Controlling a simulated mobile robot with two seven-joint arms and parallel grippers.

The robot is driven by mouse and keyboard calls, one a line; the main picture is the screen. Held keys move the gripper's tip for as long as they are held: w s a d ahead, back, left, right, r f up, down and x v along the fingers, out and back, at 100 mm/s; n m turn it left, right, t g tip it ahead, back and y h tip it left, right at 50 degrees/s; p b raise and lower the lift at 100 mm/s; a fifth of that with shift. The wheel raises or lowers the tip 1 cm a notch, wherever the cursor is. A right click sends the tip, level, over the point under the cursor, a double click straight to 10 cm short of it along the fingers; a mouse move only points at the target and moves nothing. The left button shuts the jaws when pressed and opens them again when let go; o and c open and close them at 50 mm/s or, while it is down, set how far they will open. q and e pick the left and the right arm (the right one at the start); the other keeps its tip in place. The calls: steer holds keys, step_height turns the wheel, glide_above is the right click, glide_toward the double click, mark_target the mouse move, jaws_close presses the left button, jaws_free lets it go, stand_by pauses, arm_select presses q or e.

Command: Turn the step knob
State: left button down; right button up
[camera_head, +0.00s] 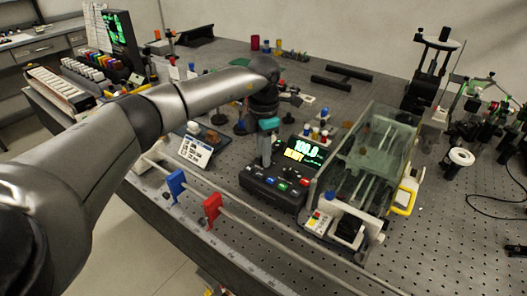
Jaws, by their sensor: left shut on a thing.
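A black control box (262,187) stands on the bench in the middle of the view. It has a green lit display (305,150) that reads about 100.0, and several coloured buttons on its front panel. My left arm comes in from the left, and my left gripper (265,161) points down at the left part of the box, beside the display. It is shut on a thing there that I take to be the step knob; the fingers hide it. My right gripper is not in view.
A clear-lidded chamber (374,150) with a yellow handle stands right of the box. A blue clip (176,184) and a red clip (212,208) stand on the rail along the front edge. A small card (195,151) stands left of the box. Optical mounts crowd the far right.

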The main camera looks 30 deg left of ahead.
arm_select(q)
steer(key=n+p, duration=0.2)
steer(key=n, duration=0.2)
steer(key=shift+r, duration=0.15)
steer(key=shift+n+p, duration=1.35)
steer(key=shift+n, duration=0.55)
steer(key=c, duration=0.7)
jaws_free()
step_height(320, 180, up, 15)
steer(key=shift+p, duration=0.35)
steer(key=shift+s, duration=0.1)
